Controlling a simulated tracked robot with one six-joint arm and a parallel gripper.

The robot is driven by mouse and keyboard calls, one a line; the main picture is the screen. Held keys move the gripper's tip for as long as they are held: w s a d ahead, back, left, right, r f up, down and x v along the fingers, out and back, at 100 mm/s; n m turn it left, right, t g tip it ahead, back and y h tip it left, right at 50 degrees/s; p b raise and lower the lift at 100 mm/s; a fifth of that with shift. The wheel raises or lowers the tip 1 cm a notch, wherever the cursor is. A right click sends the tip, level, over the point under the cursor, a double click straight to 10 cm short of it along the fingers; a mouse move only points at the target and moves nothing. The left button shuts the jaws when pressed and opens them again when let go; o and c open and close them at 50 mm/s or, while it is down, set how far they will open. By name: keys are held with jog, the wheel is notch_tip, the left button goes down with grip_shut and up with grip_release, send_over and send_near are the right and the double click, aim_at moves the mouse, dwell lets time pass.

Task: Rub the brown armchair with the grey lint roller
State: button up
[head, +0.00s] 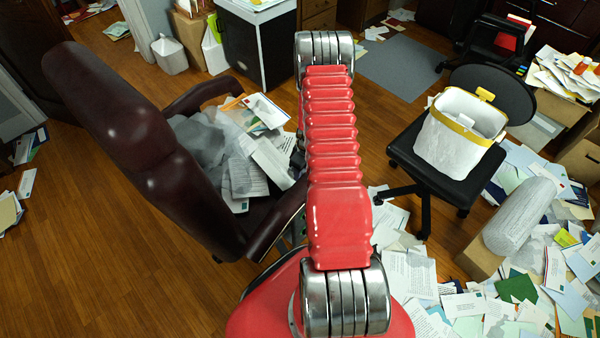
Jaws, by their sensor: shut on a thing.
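The brown armchair (165,150) stands at the left, close to my base, with its high back at the left and its seat turned to the right. Its seat is covered with loose papers, envelopes and crumpled grey sheets (200,140). My red arm rises through the middle of the head view and covers the area just right of the armchair. My gripper is not visible; the arm hides what lies behind it. I cannot make out the grey lint roller for certain.
A black swivel chair (420,170) at the right carries a white bin with a yellow rim (455,140). A grey cylinder (520,215) lies at the right among papers scattered over the floor. The wooden floor (90,270) at the front left is clear.

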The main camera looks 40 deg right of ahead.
jog(key=shift+a+f, duration=0.15)
jog(key=shift+f, duration=0.35)
jog(key=shift+w+a+f, duration=0.1)
jog(key=shift+w+a, duration=0.05)
jog(key=shift+w, duration=0.4)
jog(key=shift+w+a+f, duration=0.1)
jog(key=shift+w, duration=0.4)
jog(key=shift+w+r, duration=0.15)
jog(key=shift+w, duration=0.45)
jog(key=shift+w+a+r, duration=0.15)
jog(key=shift+w, duration=1.6)
jog(key=shift+w, duration=0.1)
jog(key=shift+w+a+r, duration=0.1)
jog(key=shift+w+a, duration=0.1)
jog(key=shift+w, duration=1.3)
jog(key=shift+w+r, duration=0.1)
jog(key=shift+w, duration=0.25)
jog(key=shift+c, duration=0.7)
